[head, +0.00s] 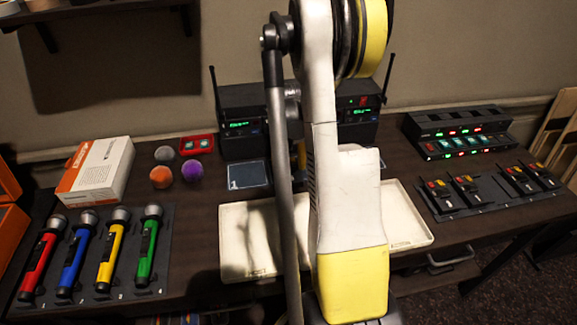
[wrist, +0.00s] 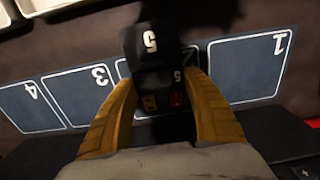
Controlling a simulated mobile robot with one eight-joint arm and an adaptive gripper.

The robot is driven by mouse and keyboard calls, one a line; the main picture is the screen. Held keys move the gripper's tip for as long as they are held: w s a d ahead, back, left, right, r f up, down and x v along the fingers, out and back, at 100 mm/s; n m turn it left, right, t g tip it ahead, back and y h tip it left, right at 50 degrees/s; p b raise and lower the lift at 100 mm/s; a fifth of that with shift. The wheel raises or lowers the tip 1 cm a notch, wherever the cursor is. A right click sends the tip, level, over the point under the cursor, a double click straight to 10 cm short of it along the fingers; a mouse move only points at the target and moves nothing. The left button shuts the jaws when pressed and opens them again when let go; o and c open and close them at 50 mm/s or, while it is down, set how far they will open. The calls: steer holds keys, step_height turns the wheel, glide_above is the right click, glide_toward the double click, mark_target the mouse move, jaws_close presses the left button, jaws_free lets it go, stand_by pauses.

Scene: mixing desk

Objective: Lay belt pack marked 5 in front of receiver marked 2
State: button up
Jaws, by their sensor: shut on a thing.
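My gripper (wrist: 160,88) is shut on the belt pack marked 5 (wrist: 151,62). The pack is black, with a white 5 on it, and sits between the yellow fingers. In the wrist view it is over the row of numbered pads, between pad 3 (wrist: 72,97) and pad 1 (wrist: 245,72). The pad between those two is mostly covered, and its number is hidden. I cannot tell whether the pack touches it. In the head view my arm hides the gripper and pack. Black receivers (head: 240,120) (head: 358,112) stand at the back; their numbers are unreadable.
A cream tray (head: 236,268) lies in front of the pads. Pad 4 (wrist: 33,107) is beyond pad 3. Several coloured microphones (head: 149,246) and a white-orange box (head: 97,170) are at left. Other belt packs (head: 467,190) and a charger (head: 460,140) are at right.

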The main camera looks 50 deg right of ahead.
steer(key=shift+f, duration=0.35)
stand_by(0.4)
steer(key=o, duration=1.7)
steer(key=shift+r, duration=0.15)
steer(key=shift+r+p, duration=2.15)
steer(key=shift+r, duration=1.3)
